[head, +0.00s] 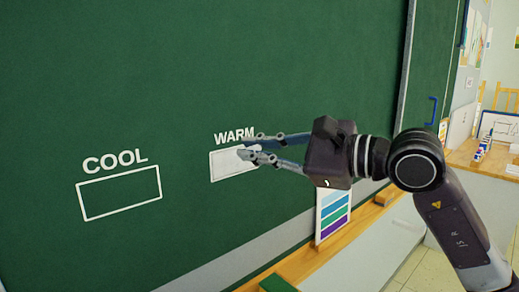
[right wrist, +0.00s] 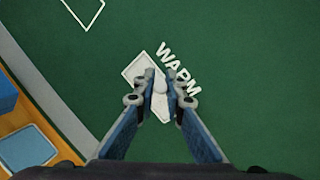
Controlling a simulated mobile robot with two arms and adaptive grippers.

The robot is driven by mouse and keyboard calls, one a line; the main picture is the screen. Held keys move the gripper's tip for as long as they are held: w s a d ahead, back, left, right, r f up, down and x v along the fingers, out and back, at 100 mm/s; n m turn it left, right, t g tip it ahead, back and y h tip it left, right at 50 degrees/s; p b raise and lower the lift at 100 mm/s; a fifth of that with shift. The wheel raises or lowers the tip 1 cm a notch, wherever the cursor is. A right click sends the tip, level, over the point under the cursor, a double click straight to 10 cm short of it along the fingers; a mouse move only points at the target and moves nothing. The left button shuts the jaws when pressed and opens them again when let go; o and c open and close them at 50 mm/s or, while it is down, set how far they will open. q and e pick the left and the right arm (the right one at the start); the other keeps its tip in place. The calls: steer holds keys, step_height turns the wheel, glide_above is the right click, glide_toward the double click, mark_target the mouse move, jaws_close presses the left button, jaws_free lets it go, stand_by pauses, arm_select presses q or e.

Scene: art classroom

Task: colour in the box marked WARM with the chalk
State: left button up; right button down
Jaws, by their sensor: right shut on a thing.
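The WARM box (head: 221,166) is a small white-edged rectangle on the green chalkboard, under the word WARM. Most of its visible inside looks pale white; its right part is partly hidden by my fingers. The box also shows in the right wrist view (right wrist: 133,70), behind the fingertips. My right gripper (head: 246,149) is shut on the white chalk (right wrist: 159,84), which sits between the fingertips in front of the box. The frames do not clearly show whether the chalk tip touches the board. My left gripper is not in view.
The COOL box (head: 120,193) to the left is an outline with green inside. A wooden ledge (head: 328,252) runs below the board, with a colour-strip card (head: 333,212) above it. A table with drawing things (head: 483,147) stands far right. The board around the boxes is clear.

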steer(key=shift+w+d, duration=0.1)
steer(key=shift+w+d, duration=0.45)
steer(key=shift+d, duration=0.15)
steer(key=shift+w+d, duration=0.4)
steer(key=shift+d, duration=0.2)
steer(key=shift+s+a, duration=0.1)
steer(key=shift+a, duration=0.05)
steer(key=shift+s+a+b, duration=0.35)
steer(key=shift+a, duration=0.2)
stand_by(0.3)
steer(key=shift+s+a, duration=0.5)
steer(key=shift+a, duration=0.2)
